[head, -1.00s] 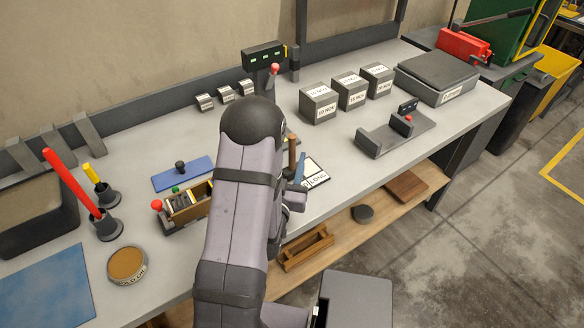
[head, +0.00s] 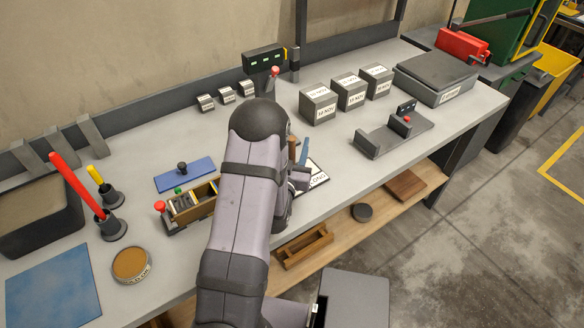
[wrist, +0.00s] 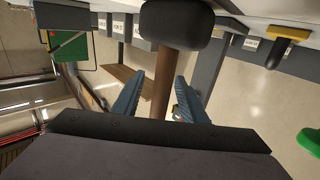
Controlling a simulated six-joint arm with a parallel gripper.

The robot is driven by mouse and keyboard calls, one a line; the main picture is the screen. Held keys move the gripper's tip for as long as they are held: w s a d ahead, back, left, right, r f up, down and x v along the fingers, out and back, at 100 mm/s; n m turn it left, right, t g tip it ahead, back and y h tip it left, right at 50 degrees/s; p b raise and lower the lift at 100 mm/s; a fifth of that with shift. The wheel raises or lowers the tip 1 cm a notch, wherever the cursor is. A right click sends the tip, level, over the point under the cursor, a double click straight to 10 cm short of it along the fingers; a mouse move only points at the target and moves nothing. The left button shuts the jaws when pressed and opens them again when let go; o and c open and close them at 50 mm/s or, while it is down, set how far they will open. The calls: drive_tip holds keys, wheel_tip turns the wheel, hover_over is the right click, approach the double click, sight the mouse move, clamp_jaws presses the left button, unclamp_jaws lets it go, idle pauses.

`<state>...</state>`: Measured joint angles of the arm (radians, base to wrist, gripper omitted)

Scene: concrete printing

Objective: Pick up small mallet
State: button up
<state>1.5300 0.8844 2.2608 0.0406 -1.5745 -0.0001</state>
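The small mallet shows in the wrist view with a dark, rounded head (wrist: 176,24) at the top and a brown wooden handle (wrist: 162,85) running down from it. My gripper (wrist: 159,78) is open, with one blue finger on each side of the handle and a visible gap on both sides. In the head view, only a bit of the brown handle (head: 292,147) shows beside the blue finger of my gripper (head: 302,157). My arm hides the mallet's head there.
A white label card (head: 316,180) lies beside my gripper. Three grey cubes (head: 350,91) stand behind to the right, with a grey fixture (head: 392,139) in front. A wooden box with a red knob (head: 190,206) sits left of my arm. The right front bench surface is mostly clear.

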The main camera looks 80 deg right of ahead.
clamp_jaws()
drive_tip(key=shift+r, duration=0.25)
wheel_tip(320, 180, up, 10)
drive_tip(key=b, duration=0.1)
drive_tip(key=shift+f, duration=0.2)
idle(0.5)
